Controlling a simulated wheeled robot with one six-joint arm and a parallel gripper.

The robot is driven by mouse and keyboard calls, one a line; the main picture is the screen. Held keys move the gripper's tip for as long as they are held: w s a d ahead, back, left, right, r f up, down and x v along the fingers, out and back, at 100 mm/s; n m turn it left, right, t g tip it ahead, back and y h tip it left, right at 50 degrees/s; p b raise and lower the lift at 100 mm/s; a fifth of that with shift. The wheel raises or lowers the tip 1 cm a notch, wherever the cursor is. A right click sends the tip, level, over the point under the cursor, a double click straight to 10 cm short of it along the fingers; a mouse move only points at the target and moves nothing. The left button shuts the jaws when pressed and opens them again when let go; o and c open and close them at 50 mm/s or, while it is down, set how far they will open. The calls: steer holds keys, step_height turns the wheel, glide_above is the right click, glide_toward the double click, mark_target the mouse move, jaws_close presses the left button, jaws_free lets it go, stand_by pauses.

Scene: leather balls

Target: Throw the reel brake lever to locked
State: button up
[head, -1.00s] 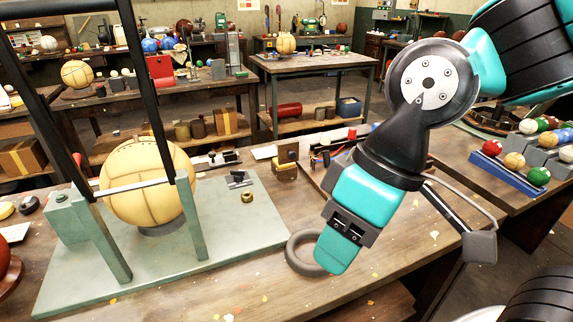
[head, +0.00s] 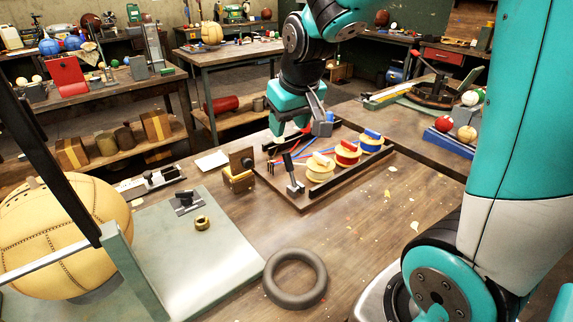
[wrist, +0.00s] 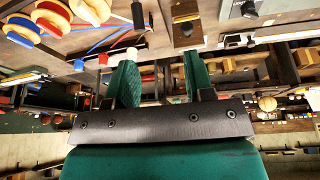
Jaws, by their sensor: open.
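The board (head: 322,192) with several cream, red and blue reels lies on the bench in the middle of the head view. A small lever with a black handle (head: 288,163) stands tilted on a pale metal base at its near left end, beside the nearest cream reel (head: 320,168). I take it as the brake lever; no locked mark is legible. My gripper (head: 287,132) hangs behind and above it, its tips partly hard to see. In the wrist view its two green fingers (wrist: 160,62) are apart and empty. A dark upright handle (wrist: 137,15) shows beyond the left finger.
A brass-and-wood block (head: 238,179) stands left of the board. A dark ring (head: 295,279) lies on the near bench. A large stitched leather ball (head: 60,240) and a green plate (head: 205,260) are at left.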

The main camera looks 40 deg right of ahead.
mark_target(289, 159)
steer(key=shift+m+h, duration=0.4)
steer(key=d+x, duration=0.1)
steer(key=x, duration=0.5)
steer(key=d+x, duration=0.1)
steer(key=x, duration=0.5)
steer(key=w+d+r+p+x, duration=0.1)
steer(key=x, duration=0.5)
steer(key=shift+w+d+f, duration=0.2)
steer(key=shift+d+f, duration=0.1)
steer(key=shift+c, duration=0.3)
jaws_close()
